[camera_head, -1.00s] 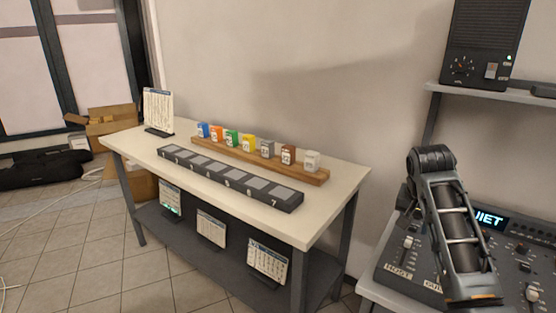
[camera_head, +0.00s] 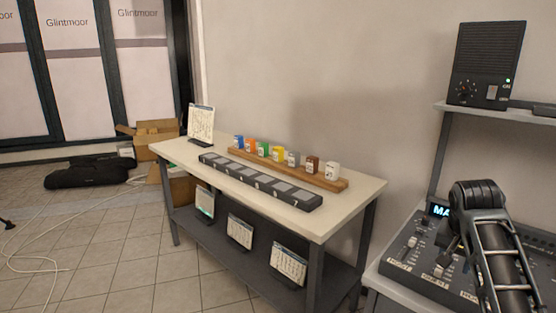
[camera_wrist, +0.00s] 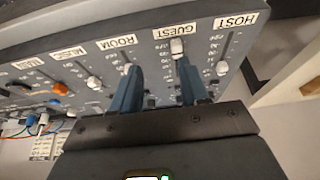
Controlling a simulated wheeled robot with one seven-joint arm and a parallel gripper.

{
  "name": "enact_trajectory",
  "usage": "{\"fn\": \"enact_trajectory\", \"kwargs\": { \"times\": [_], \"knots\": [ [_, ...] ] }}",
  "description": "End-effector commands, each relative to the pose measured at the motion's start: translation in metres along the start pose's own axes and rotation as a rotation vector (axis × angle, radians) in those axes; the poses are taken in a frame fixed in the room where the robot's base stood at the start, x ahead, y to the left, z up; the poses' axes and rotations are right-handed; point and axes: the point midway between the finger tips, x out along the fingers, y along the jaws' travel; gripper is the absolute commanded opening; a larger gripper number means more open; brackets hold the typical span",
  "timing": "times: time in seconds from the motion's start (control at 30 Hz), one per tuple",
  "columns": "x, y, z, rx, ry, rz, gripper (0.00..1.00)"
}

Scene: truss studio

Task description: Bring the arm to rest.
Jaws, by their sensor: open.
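My gripper (camera_wrist: 163,88) shows in the wrist view, its two blue-grey fingers apart with nothing between them. It is over the mixing console (camera_wrist: 100,75), near the faders labelled GUEST and ROOM. The white GUEST fader knob (camera_wrist: 177,47) lies just beyond the right finger; whether they touch I cannot tell. In the head view my arm (camera_head: 490,245) is bent over the console (camera_head: 425,262) at the lower right, and the gripper itself is hidden there.
A workbench (camera_head: 365,190) stands left of the console, with colored blocks on a wooden rack (camera_head: 290,168) and a dark numbered strip (camera_head: 260,182). A speaker (camera_head: 487,65) stands on a shelf above the console. Cables (camera_head: 40,262) lie on the open tiled floor.

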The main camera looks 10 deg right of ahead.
Motion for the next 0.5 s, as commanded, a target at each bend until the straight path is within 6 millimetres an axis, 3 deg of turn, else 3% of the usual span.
{"fn": "enact_trajectory", "kwargs": {
  "times": [0.27,0.5],
  "knots": [
    [0.019,-0.006,0.028,-0.040,0.022,-0.036,0.45],
    [0.040,-0.011,0.066,-0.090,0.056,-0.086,0.45]
  ]
}}
